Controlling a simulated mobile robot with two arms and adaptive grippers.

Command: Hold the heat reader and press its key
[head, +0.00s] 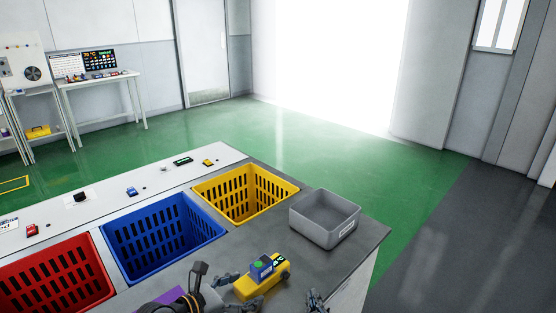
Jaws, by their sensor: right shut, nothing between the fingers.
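The heat reader (275,284) is a yellow body with a blue block on top that carries a green round key (258,265). It is low in the middle of the head view, over the grey counter. My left gripper (238,292) has its dark fingers on either side of the reader's left end and appears shut on it. I cannot tell whether the reader touches the counter. My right gripper (316,300) shows only its fingertips at the bottom edge, to the right of the reader and apart from it. It is shut and empty.
Red (52,267), blue (163,202) and yellow (244,176) slatted crates are set in the counter. A grey bin (325,238) stands at the right. Small devices lie on the white strip (105,202) behind.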

